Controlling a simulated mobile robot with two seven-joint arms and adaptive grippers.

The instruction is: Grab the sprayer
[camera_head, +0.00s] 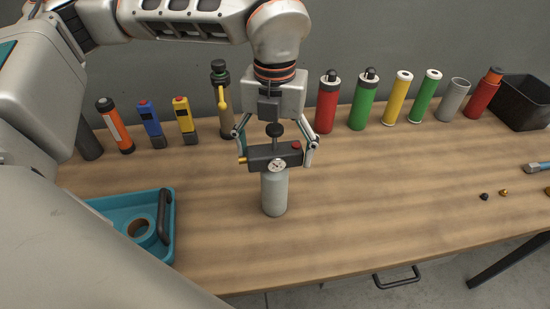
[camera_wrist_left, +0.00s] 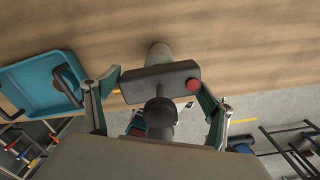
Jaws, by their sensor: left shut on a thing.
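The sprayer (camera_head: 274,190) is a light grey bottle with a dark block head that carries a round gauge, a red button, a brass nozzle and a black knob on top. It stands upright near the middle of the table. My left gripper (camera_head: 276,153) points down over it and is shut on the sprayer's head, one finger at each end. In the left wrist view the dark head (camera_wrist_left: 160,82) lies between the fingers of the gripper (camera_wrist_left: 162,92). My right gripper is not in view.
Behind stands a tan bottle with a yellow lever (camera_head: 226,118). Several colored cylinders, such as a red one (camera_head: 326,106), line the back right. A teal tray (camera_head: 110,207) is at left. A black bin (camera_head: 523,105) is at far right. The front right table is mostly clear.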

